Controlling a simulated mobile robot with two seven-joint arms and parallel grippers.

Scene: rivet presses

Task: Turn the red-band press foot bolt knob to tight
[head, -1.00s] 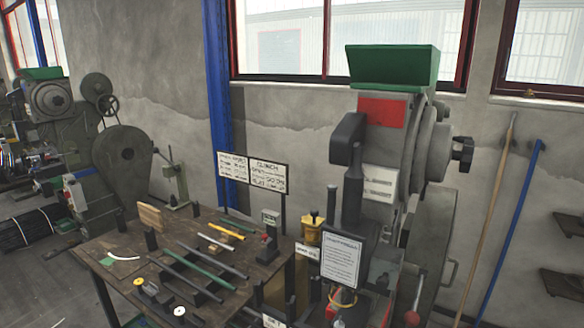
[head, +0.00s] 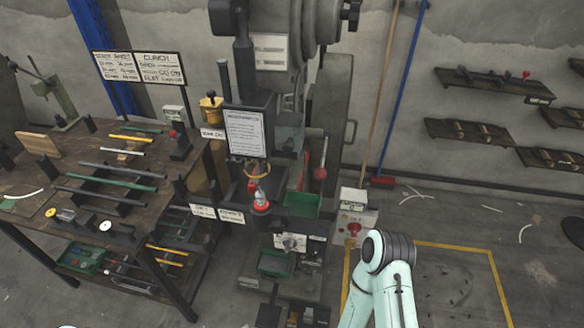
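The grey press (head: 330,120) stands in the middle of the head view; its top is cut off. On its lower front is a pale plate with a dark round knob (head: 290,242), with a small label beside it. I cannot tell whether this is the foot bolt knob or how it is set. The press's dark base feet (head: 293,316) show at the bottom edge. A pale mint arm of mine enters at the lower right, in front of the floor. Neither gripper shows.
A workbench (head: 30,208) with rods and tools stands on the left. A red-ball lever (head: 320,173) and green trays (head: 274,263) are on the press. A control box (head: 355,222) with a red button stands right of it. Yellow-lined floor (head: 450,285) to the right is mostly clear.

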